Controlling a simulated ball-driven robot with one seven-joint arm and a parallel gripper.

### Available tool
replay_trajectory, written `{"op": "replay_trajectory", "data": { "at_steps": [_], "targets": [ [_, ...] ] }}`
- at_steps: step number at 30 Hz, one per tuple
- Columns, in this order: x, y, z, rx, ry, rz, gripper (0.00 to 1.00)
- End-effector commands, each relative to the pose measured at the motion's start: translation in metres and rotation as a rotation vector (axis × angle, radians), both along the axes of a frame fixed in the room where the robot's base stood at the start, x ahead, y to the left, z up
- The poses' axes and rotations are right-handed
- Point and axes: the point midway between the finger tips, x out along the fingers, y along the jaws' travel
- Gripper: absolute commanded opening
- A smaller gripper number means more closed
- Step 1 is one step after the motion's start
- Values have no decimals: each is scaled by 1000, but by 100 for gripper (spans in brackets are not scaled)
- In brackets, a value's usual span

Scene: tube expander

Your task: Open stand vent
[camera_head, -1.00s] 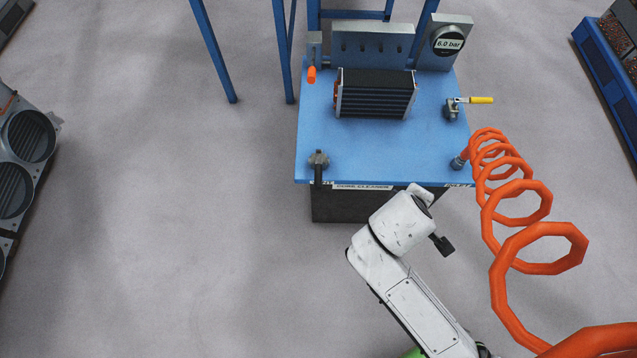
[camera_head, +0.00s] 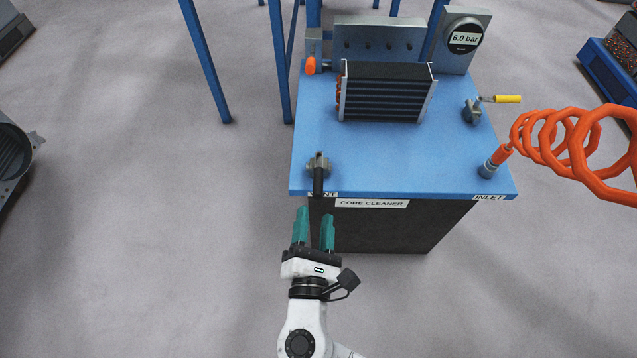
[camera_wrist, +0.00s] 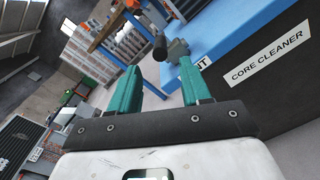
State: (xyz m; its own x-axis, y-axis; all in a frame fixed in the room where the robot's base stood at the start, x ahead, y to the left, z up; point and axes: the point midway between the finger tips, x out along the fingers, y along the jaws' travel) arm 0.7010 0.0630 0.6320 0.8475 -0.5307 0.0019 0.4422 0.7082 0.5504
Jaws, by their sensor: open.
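The stand vent seems to be the grey valve (camera_head: 318,163) at the front left corner of the blue stand top (camera_head: 390,165). Its black handle (camera_head: 318,182) points toward the front edge. In the wrist view, the valve (camera_wrist: 178,48) and the round end of the handle (camera_wrist: 160,46) show beyond my fingers, next to a label ending in "NT". My gripper (camera_head: 315,213) is open and empty, just in front of that corner, with its teal fingers pointing at the handle. In the wrist view, the handle end lies between and beyond the fingertips (camera_wrist: 160,66), with no contact visible.
A finned core (camera_head: 385,95) sits on the stand. A gauge (camera_head: 465,40) reads 6.0 bar. A yellow-handled valve (camera_head: 473,110) and an orange coiled hose (camera_head: 570,140) are at the right. An orange-tipped part (camera_head: 311,65) stands back left.

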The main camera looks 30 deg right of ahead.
Motion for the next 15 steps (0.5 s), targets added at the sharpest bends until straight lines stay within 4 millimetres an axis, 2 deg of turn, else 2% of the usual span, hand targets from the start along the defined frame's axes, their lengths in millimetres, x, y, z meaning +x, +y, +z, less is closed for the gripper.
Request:
{"op": "replay_trajectory", "data": {
  "at_steps": [9, 15],
  "targets": [
    [48, -31, 0, 4, -3, -5, 47],
    [72, -46, 0, 5, -2, -5, 47]
  ]
}}
